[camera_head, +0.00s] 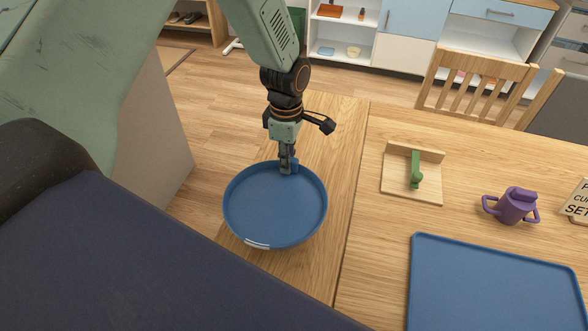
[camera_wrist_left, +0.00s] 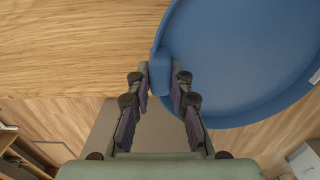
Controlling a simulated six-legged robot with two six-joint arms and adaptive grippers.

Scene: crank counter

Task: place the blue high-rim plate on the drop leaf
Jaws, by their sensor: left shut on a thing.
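The blue high-rim plate (camera_head: 275,205) is round, with a raised rim and a small white mark on its near edge. In the head view it lies level over the drop leaf (camera_head: 330,160), the wooden strip left of the seam, with its left part past the leaf's edge. I cannot tell whether it touches the leaf. My left gripper (camera_head: 287,168) is shut on the plate's far rim. In the left wrist view the left gripper (camera_wrist_left: 160,85) has its fingers on either side of a tab on the plate (camera_wrist_left: 235,60). My right gripper is not in view.
On the table right of the seam are a wooden board with a green handle (camera_head: 415,170), a purple two-handled cup (camera_head: 515,205), a partly visible sign (camera_head: 578,203) and a blue tray (camera_head: 490,285). A wooden chair (camera_head: 480,80) stands behind the table.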

